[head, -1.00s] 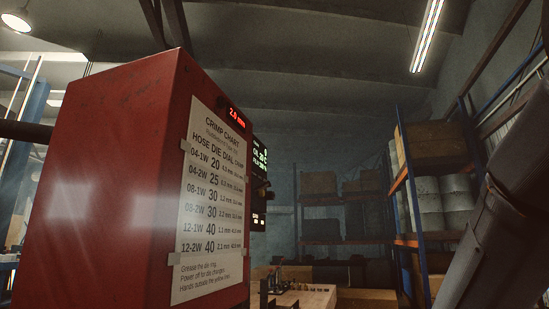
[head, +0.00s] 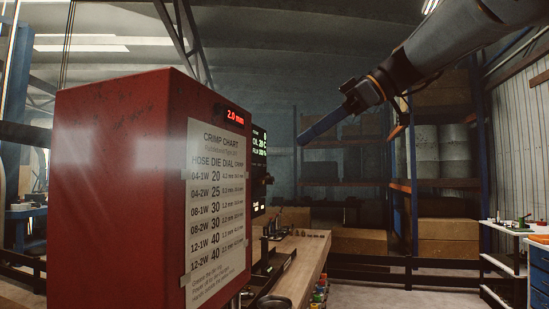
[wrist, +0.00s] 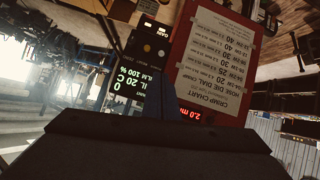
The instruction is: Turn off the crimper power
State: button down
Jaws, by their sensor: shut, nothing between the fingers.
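The crimper (head: 120,185) is a red cabinet at the left in the head view, with a crimp chart (head: 213,195) and a lit red display (head: 235,114) reading 2.0 mm. Its black control panel (head: 259,170) shows edge-on, with lit green text and a protruding knob. In the wrist view the panel (wrist: 147,50) appears upside down, with green text, small round controls and two lit white labels. I cannot tell which control is the power switch. My gripper (head: 303,141) is shut and empty, in the air to the right of the panel, pointing down-left, apart from the crimper.
A wooden bench (head: 305,262) with small parts extends beside the crimper. A round dark dish (head: 273,303) is at its near end. Shelving with boxes (head: 450,230) stands behind, and a workbench (head: 510,240) is at the right. The air around my gripper is clear.

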aim_at(262, 178)
jog(key=p+x, duration=0.3)
jog(key=x, duration=0.7)
jog(key=shift+f, duration=0.1)
